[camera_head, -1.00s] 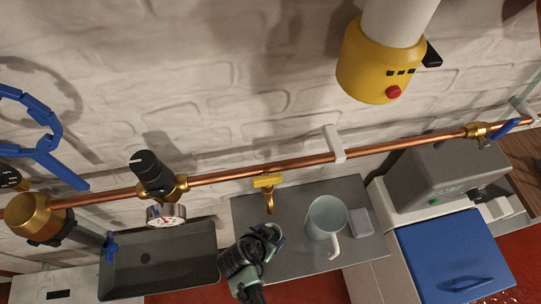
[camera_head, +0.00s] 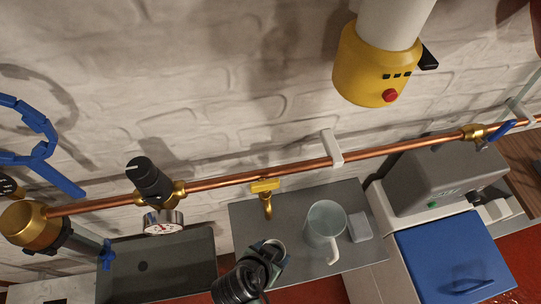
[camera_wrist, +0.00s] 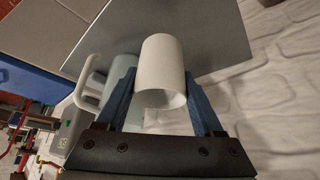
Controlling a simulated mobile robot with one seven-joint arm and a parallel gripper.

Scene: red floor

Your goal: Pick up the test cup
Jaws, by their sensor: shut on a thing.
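A small white cup (camera_wrist: 160,72) is between the two blue fingers of my gripper (camera_wrist: 161,82) in the wrist view. My gripper is shut on it, with a finger on each side. In the head view my gripper (camera_head: 268,253) is over the left front part of a grey plate (camera_head: 295,268), and only a bit of the cup's pale rim shows between the fingers. Whether the cup is clear of the plate is hard to tell.
A translucent mug (camera_head: 322,226) with a handle stands on the plate to the right, beside a small clear block (camera_head: 360,227). A brass tap (camera_head: 266,196) hangs from the copper pipe (camera_head: 230,177) behind. A dark tray (camera_head: 190,262) is left, a grey-blue machine (camera_head: 455,250) right.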

